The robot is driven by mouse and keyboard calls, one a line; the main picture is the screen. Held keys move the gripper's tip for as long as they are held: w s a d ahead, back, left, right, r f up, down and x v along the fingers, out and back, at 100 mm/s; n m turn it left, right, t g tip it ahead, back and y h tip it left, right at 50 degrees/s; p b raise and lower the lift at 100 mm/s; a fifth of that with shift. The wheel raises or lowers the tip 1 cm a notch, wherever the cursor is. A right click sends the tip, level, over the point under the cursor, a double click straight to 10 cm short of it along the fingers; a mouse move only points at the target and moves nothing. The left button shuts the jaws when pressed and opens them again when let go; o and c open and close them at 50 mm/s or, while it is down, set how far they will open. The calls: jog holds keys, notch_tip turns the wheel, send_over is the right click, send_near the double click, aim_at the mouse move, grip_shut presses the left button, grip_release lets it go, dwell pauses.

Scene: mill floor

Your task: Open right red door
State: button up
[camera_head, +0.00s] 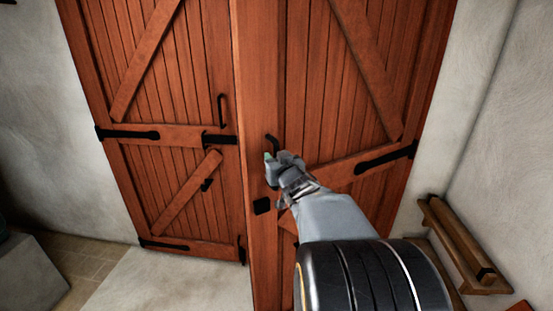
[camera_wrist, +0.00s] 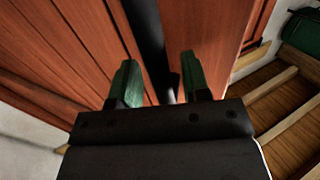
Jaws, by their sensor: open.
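The right red door (camera_head: 325,105) is made of reddish planks with a diagonal brace, in the right half of the head view. Its black handle (camera_head: 272,142) is near its left edge, just above my gripper (camera_head: 270,158). In the wrist view my gripper (camera_wrist: 160,75) is open, with its two green-tipped fingers apart. Between them a dark strip (camera_wrist: 150,35) runs between reddish wood surfaces; I cannot tell whether it is a gap or dark metal. The fingers partly hide the handle area, so contact is unclear.
A left red door (camera_head: 165,90) with a black latch (camera_head: 220,139) stands beside it. A black hinge strap (camera_head: 385,157) is at the right door's right side. A wooden bench or rack (camera_head: 462,245) stands by the right wall. Pale floor (camera_head: 175,280) is clear at lower left.

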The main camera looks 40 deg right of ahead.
grip_shut()
dwell(0.3)
